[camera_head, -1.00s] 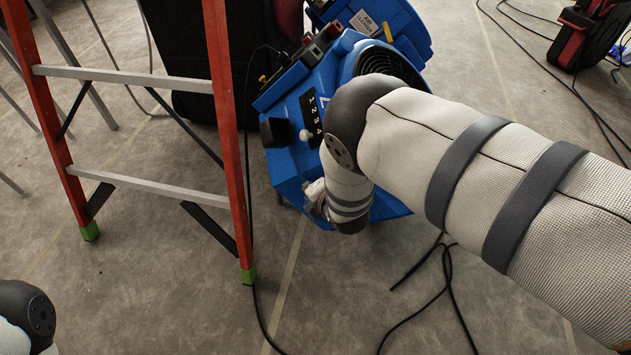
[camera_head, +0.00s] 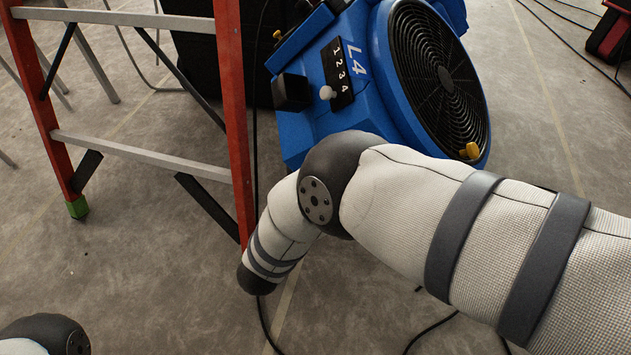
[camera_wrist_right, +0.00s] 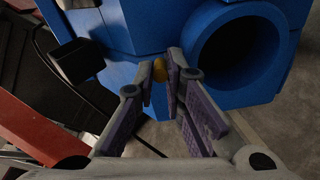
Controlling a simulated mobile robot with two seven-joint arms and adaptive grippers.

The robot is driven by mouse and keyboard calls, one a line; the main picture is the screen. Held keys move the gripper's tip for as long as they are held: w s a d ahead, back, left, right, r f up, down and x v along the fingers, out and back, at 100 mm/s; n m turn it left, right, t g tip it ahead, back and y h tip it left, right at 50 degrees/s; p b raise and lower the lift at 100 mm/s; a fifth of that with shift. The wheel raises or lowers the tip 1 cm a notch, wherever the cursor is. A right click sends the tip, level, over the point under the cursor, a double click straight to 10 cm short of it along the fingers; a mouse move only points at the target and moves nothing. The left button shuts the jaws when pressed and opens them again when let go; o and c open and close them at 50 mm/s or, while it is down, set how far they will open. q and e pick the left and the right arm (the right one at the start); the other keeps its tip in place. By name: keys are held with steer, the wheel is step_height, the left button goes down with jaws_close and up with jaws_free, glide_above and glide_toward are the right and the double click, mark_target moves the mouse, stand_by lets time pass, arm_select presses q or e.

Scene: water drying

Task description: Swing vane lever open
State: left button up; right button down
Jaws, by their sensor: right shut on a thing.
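The blue blower (camera_head: 310,130) stands at the upper middle of the head view, with a round black grille (camera_head: 437,75) and a 1-2-3-4 dial plate. In the right wrist view its blue body (camera_wrist_right: 140,25) has a round dark opening at the right. My right gripper (camera_wrist_right: 159,72) is shut on a yellow knob (camera_wrist_right: 159,70), apparently the vane lever's end, close to the blower. The rest of the lever is hidden. In the head view the right gripper is out of sight beyond my forearm. Only part of my left arm shows at bottom left; its gripper is not in view.
A red ladder (camera_head: 233,110) with grey rungs stands left of the blower, close to my right forearm. A black box-shaped part (camera_head: 292,92) sticks out from the blower. Another yellow knob (camera_head: 470,151) is at the grille's edge. Black cables lie on the floor.

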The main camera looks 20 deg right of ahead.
arm_select(q)
steer(key=f+b, duration=0.1)
steer(key=s+f+b, duration=0.1)
steer(key=b, duration=0.1)
steer(key=shift+s+f+g, duration=0.1)
steer(key=shift+f+g, duration=0.15)
steer(key=shift+g, duration=0.05)
arm_select(e)
steer(key=h, duration=0.1)
steer(key=m+h, duration=0.1)
steer(key=shift+w+a+f+g+h, duration=0.15)
steer(key=shift+f+g+h, duration=0.15)
steer(key=shift+f, duration=0.1)
steer(key=shift+r, duration=0.1)
steer(key=c, duration=1.9)
jaws_free()
